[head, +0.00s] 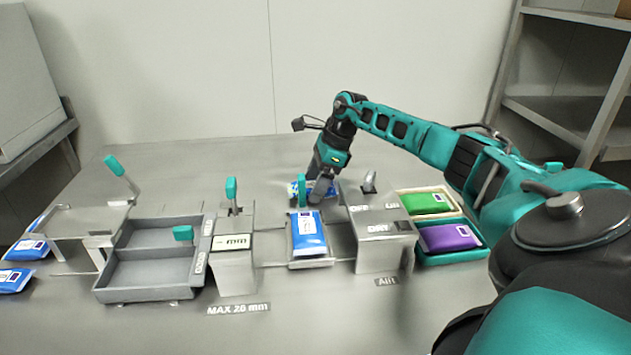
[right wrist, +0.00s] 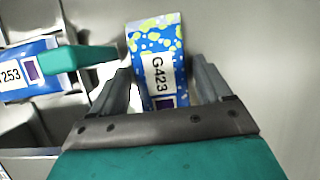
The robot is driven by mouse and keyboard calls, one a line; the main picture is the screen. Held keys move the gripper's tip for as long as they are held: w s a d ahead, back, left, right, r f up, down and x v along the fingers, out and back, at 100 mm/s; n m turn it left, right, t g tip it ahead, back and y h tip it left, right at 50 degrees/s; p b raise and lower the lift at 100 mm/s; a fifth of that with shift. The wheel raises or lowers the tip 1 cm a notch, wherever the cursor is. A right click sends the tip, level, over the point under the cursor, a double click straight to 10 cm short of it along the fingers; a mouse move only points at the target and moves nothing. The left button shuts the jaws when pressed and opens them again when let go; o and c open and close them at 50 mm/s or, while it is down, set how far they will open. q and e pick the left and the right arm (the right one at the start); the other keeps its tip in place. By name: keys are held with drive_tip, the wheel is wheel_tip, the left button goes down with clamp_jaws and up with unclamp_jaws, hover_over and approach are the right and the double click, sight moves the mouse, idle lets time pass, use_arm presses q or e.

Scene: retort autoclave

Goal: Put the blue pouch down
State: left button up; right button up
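A blue pouch with yellow-green spots and the label G-423 (right wrist: 160,65) is between the two spread fingers of my right gripper (right wrist: 165,85). A gap shows beside the pouch at the right finger. In the head view the spotted pouch (head: 297,188) is partly hidden behind a teal handle and my right gripper (head: 321,190), low over the table's rear. A plain blue pouch (head: 308,235) lies on a narrow metal tray in front; its label, ending in 253, shows in the right wrist view (right wrist: 30,75). My left gripper is out of view.
A grey box marked DRY (head: 384,250) stands right of the tray, a gauge block (head: 235,262) left. Green (head: 425,203) and purple (head: 450,237) pouches lie in bins at the right. A two-part grey tray (head: 150,275) and more blue pouches (head: 28,250) are left. The table's rear left is clear.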

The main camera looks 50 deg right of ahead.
drive_tip(key=shift+o, duration=0.9)
